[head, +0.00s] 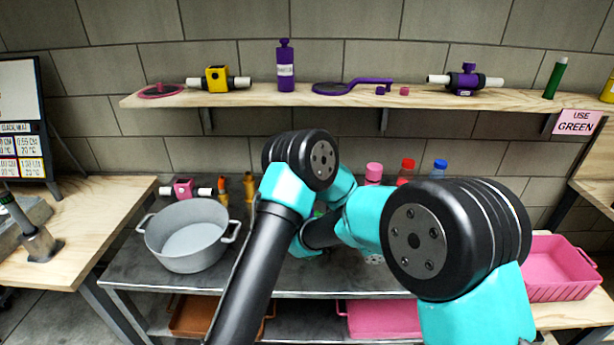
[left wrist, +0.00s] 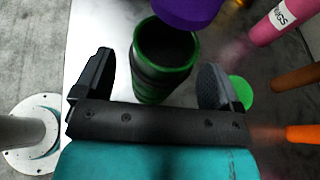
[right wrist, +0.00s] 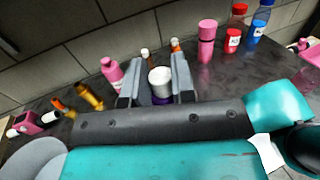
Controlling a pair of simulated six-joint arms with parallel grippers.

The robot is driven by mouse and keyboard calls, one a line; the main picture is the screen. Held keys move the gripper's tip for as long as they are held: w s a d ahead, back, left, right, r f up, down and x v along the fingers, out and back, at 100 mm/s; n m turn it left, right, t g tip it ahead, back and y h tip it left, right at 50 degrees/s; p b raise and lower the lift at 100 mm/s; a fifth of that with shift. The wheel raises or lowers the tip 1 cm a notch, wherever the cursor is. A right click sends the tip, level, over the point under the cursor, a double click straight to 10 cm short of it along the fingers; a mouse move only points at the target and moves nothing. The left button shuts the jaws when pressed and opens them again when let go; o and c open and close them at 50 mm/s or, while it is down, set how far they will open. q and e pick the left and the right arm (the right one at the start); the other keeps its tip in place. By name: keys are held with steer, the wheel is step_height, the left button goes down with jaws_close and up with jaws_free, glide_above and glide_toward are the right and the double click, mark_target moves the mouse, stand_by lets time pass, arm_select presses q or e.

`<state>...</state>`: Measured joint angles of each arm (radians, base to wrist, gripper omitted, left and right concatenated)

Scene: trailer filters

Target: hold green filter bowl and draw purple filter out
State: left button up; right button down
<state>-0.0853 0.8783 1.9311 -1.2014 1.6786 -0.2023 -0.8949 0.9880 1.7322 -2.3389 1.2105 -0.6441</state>
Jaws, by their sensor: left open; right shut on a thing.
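The green filter bowl (left wrist: 165,60) stands open at the top between the spread fingers of my left gripper (left wrist: 157,65); a gap shows on the right side. Its inside looks dark and empty. The purple filter (left wrist: 186,10) shows at the top edge of the left wrist view, above and beyond the bowl's rim and apart from it. In the right wrist view my right gripper (right wrist: 159,66) is shut on the filter, whose white part (right wrist: 160,80) and purple part (right wrist: 162,100) show between the fingers. In the head view my arms hide both grippers and most of the bowl.
A green disc (left wrist: 241,92) lies beside the left gripper's right finger. A grey pot (head: 188,236) stands on the metal table's left. Pink, red and blue bottles (right wrist: 258,28) stand behind. A pink bin (head: 556,268) is at right. The shelf (head: 350,97) holds filter parts.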

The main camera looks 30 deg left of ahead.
steer(key=shift+s+a, duration=0.15)
arm_select(q)
steer(key=shift+v, duration=2.9)
steer(key=shift+f, duration=0.15)
steer(key=x, duration=0.6)
steer(key=shift+s+a+f, duration=0.1)
steer(key=shift+s+a, duration=0.05)
steer(key=shift+a, duration=0.2)
arm_select(e)
steer(key=shift+r, duration=0.1)
arm_select(q)
steer(key=shift+s+a+f, duration=0.15)
steer(key=shift+a, duration=0.5)
